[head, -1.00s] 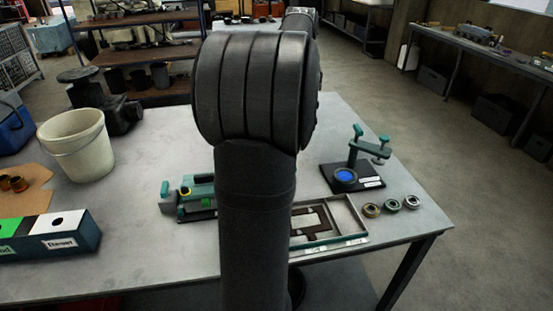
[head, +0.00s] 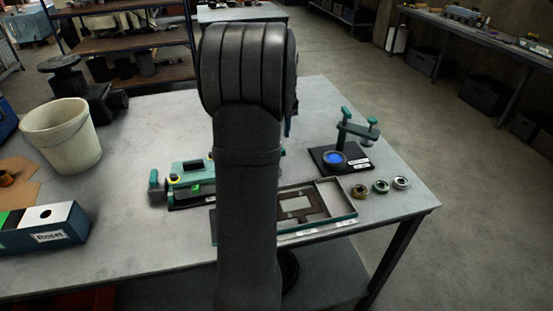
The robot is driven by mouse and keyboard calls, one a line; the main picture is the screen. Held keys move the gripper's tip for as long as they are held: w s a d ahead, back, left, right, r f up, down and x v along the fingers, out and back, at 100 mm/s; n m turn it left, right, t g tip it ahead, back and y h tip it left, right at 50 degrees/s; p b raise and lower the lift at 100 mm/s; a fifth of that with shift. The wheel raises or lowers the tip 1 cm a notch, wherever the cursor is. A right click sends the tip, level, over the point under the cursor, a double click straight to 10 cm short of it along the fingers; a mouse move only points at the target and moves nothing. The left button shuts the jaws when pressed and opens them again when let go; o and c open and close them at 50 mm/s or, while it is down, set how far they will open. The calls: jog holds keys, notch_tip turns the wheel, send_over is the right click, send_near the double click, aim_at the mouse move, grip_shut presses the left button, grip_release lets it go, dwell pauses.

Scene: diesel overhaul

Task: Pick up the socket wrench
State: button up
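I cannot make out a socket wrench in the head view. My own dark arm stands upright in the middle of the picture and hides part of the table (head: 130,225) and whatever lies behind it. My gripper is not in view, so whether it is open or shut does not show. A shallow tray (head: 354,216) with a green rim lies right of my arm, holding a flat dark brown piece (head: 318,213) with a square opening. The tray's left part is behind my arm.
A green device (head: 186,186) is left of my arm. A green-handled stand (head: 352,133) with a blue disc (head: 335,157) and three rings (head: 381,187) are at right. A white bucket (head: 62,145) and labelled box (head: 62,222) are at left.

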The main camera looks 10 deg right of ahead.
jog(key=shift+f, duration=2.65)
grip_shut()
